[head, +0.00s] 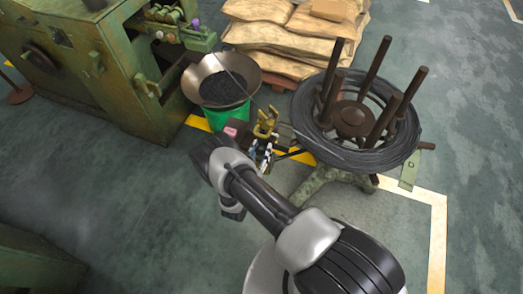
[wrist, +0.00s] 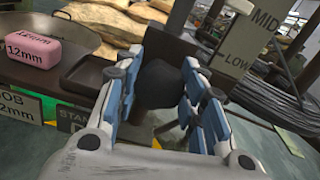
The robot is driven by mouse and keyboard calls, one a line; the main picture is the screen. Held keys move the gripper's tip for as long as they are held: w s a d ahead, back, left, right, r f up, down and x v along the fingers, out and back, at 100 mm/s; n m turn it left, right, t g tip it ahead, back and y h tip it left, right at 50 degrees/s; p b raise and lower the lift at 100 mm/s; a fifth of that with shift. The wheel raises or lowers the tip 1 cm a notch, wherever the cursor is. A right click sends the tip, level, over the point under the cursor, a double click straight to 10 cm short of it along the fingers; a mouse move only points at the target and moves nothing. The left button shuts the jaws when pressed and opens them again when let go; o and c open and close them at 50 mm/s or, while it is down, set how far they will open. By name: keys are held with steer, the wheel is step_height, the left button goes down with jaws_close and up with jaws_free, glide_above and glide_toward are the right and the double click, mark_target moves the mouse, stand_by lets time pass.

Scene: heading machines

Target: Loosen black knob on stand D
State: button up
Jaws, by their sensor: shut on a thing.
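In the wrist view the black knob (wrist: 160,85) sits between the two blue-padded fingers of my gripper (wrist: 162,78), which is shut on it. The fingers hide the knob's sides. A dark brown bracket and plate lie behind it, and a partly covered plate reading "STAN" (wrist: 72,117) is below left. In the head view my gripper (head: 263,153) is beside the stand (head: 330,180), left of its coil of dark wire (head: 350,150). A tag with a "D" (head: 410,170) hangs at the stand's right. The knob cannot be made out in the head view.
A pink block marked 12mm (wrist: 32,50) lies left of the knob. A grey plate reading MID and LOW (wrist: 238,45) stands right of it. A wide bowl on a green bin (head: 222,85), stacked sacks (head: 285,35) and a green machine (head: 95,70) are behind.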

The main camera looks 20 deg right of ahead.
steer(key=n, duration=0.4)
steer(key=shift+a+n, duration=0.1)
steer(key=shift+n, duration=0.2)
steer(key=shift+f+n, duration=0.1)
steer(key=shift+n, duration=1.8)
steer(key=o, duration=1.1)
